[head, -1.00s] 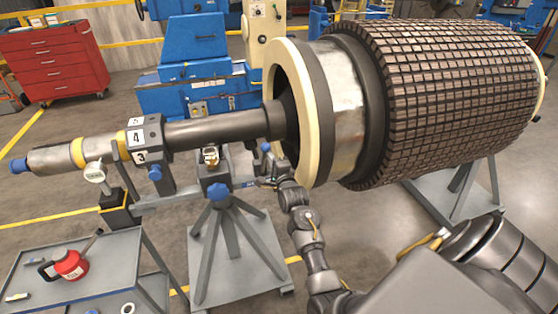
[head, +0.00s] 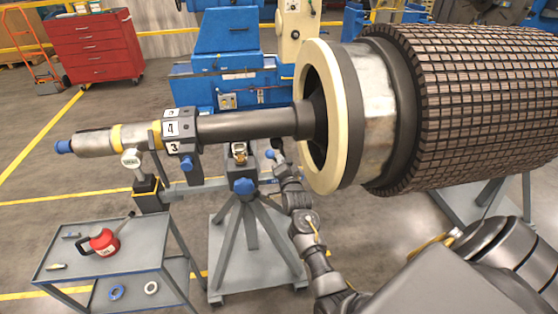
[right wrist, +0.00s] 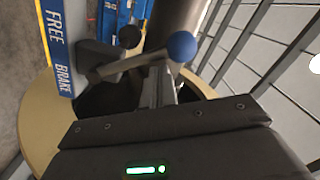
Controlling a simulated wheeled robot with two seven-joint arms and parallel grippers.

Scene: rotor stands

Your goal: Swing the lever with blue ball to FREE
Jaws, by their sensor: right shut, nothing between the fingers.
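In the right wrist view, a lever with a blue ball (right wrist: 182,46) runs from a dark mount at the left to the ball at upper middle. A black ball (right wrist: 129,37) shows just left of it. A blue label plate (right wrist: 57,47) at the left reads FREE, with BRAKE nearer me. My right gripper (right wrist: 160,80) is shut and empty, its fingertips just below the blue ball and close to the lever's arm; I cannot tell whether they touch. In the head view, my right gripper (head: 278,158) is small beside the stand, below the shaft. My left gripper is out of view.
The large rotor (head: 470,100) with its cream ring (head: 316,150) stands close right of my right gripper. A grey splayed-leg stand (head: 243,215) is at its left.

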